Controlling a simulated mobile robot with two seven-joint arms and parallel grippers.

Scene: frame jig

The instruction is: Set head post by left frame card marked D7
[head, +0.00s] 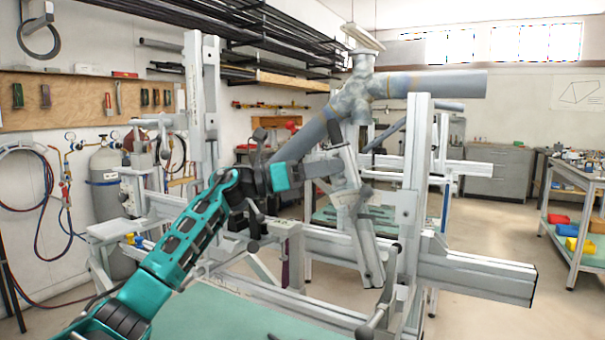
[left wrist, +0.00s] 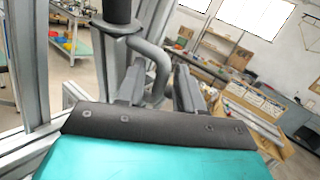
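The frame jig has a pale metal beam (head: 475,275), with an upright post at the left (head: 203,110) and another at the right (head: 415,160). A tilted post (head: 345,165) stands between them, below joined grey tubes (head: 310,135). I cannot tell which is the head post. No card with a readable D7 shows. My left gripper (head: 305,168) is at the jig, just left of the tilted post. In the left wrist view its fingers (left wrist: 158,92) are apart, with a bent grey rod (left wrist: 157,62) between or just beyond them; contact is unclear. My right gripper is not in view.
A wall panel with a frame drawing (head: 580,92) hangs at the far right. A trolley with coloured bins (head: 570,190) stands at the right. Gas cylinders and hoses (head: 105,180) stand at the left. A green surface (head: 235,315) lies in front; floor is open at the right.

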